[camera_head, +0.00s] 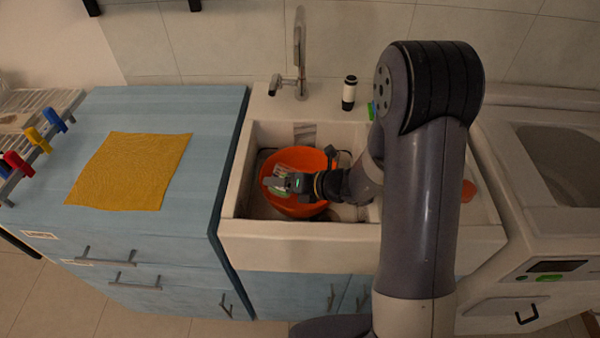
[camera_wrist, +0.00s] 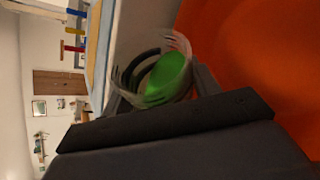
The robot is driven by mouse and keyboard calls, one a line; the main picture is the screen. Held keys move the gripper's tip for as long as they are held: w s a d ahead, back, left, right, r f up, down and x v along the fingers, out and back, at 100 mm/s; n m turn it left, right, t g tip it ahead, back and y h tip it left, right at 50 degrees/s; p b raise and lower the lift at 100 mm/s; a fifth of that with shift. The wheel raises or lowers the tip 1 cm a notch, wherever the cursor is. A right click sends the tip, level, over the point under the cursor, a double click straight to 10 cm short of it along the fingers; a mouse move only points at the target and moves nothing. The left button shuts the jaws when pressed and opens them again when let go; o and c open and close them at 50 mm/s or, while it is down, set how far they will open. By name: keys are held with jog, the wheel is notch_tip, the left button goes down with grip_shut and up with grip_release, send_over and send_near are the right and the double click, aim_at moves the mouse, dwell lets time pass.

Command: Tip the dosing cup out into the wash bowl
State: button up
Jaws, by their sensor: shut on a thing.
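The orange wash bowl (camera_head: 309,160) sits in the white sink. It fills the right of the wrist view (camera_wrist: 255,70). My gripper (camera_head: 277,184) is over the bowl's left part, inside its outline in the head view. It is shut on the dosing cup, a small clear cup with dark marks, seen between the fingers in the wrist view (camera_wrist: 184,50). A green patch shows in or through the cup; I cannot tell whether it is contents. The room appears turned sideways in the wrist view, so my gripper is rolled over. The cup's exact tilt is unclear.
The sink rim (camera_head: 298,232) surrounds the bowl, with a tap (camera_head: 299,60) behind. A black-and-white bottle (camera_head: 349,92) stands on the back ledge. A yellow cloth (camera_head: 130,170) lies on the blue counter, left.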

aim_at(279, 165)
jog(key=shift+r+m+g+y+p, duration=0.3)
jog(key=shift+r+m+g+p, duration=0.25)
jog(key=shift+p, duration=1.1)
jog(key=shift+f+m+g+y+p, duration=0.3)
jog(key=shift+f+m+p, duration=0.15)
jog(key=shift+m+p, duration=0.1)
jog(key=shift+w+d+r+m+g+y+p, duration=0.2)
jog(key=shift+r+m+y+p, duration=0.3)
jog(key=shift+p, duration=0.5)
dwell(0.6)
jog(key=shift+w+d+r+m+g+y+p, duration=0.2)
jog(key=shift+w+r+m+p, duration=0.25)
jog(key=shift+p, duration=0.35)
jog(key=shift+w+d+r+m+g+y+p, duration=0.15)
jog(key=shift+w+r+m+p, duration=0.15)
jog(key=shift+r+p, duration=0.4)
jog(key=shift+w+d+r+m+y+p, duration=0.15)
jog(key=shift+w+r+m+y+p, duration=0.15)
jog(key=shift+m+p, duration=0.45)
dwell(0.9)
